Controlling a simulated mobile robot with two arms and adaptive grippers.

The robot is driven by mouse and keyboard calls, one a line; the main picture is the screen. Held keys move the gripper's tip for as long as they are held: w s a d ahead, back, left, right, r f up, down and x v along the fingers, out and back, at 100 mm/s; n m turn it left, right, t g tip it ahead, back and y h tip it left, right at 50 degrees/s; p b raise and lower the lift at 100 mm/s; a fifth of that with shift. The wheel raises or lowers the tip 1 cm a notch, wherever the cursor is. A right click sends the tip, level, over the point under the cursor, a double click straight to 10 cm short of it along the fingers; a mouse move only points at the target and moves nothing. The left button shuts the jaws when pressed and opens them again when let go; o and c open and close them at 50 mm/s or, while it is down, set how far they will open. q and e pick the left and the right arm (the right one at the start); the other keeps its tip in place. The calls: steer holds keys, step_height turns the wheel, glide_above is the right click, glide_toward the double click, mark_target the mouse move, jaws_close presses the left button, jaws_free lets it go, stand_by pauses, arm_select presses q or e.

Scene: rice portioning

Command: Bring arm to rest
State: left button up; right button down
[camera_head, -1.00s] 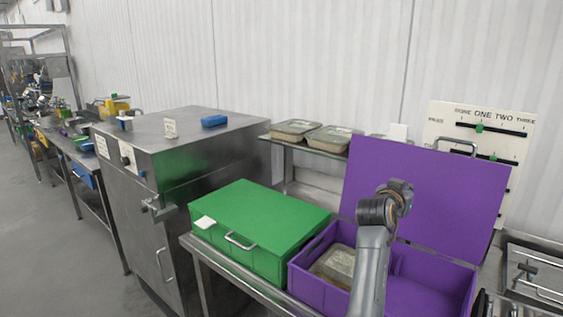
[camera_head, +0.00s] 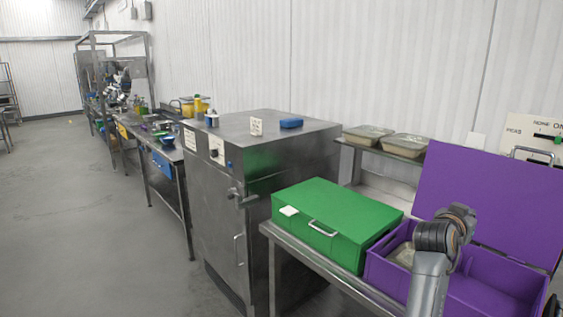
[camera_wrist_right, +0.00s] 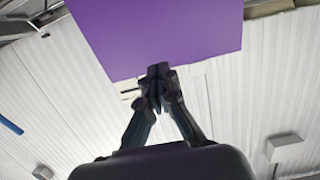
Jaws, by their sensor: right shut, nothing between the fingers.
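My right gripper shows in the right wrist view (camera_wrist_right: 158,75). Its two dark fingers meet at the tips, with nothing between them. The underside of a purple panel, apparently the raised lid, fills the top of that view behind the fingertips. In the head view my grey arm (camera_head: 431,275) rises from the bottom edge, in front of the open purple box (camera_head: 492,294). The lid (camera_head: 490,205) of this box stands up behind the arm. My left gripper is not in view.
A green closed box (camera_head: 335,220) stands left of the purple one on a metal table. A steel cabinet (camera_head: 240,230) stands further left, with a blue item (camera_head: 291,123) on top. Trays (camera_head: 368,134) sit on a shelf behind. The floor (camera_head: 90,230) at left is clear.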

steer(key=s+a+f+n+g+y, duration=0.1)
steer(key=s+a+f+n+y, duration=0.25)
steer(key=s+f, duration=0.65)
steer(key=s+a+f+n+g+y, duration=0.15)
steer(key=s+a+f, duration=0.4)
steer(key=f, duration=0.85)
steer(key=s+a+f+n+g+y, duration=0.25)
steer(key=s+a, duration=0.25)
steer(key=s, duration=0.4)
steer(key=s+a+f+n+g+y, duration=0.1)
steer(key=s+a+f+n+y, duration=0.1)
steer(key=s+a+f, duration=0.45)
steer(key=s+a+f+n+g+y, duration=0.1)
steer(key=s+a+n+y, duration=0.15)
steer(key=s, duration=0.75)
step_height(320, 180, down, 27)
steer(key=s+g, duration=0.1)
steer(key=s, duration=0.1)
arm_select(q)
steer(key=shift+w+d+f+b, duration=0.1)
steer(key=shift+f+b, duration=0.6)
steer(key=shift+b, duration=0.05)
arm_select(e)
steer(key=s+d+f+g, duration=0.1)
steer(key=s+d+f, duration=0.1)
steer(key=s+f, duration=1.4)
steer(key=shift+s+d+g, duration=0.15)
steer(key=shift+d+g, duration=0.15)
steer(key=shift+d, duration=0.1)
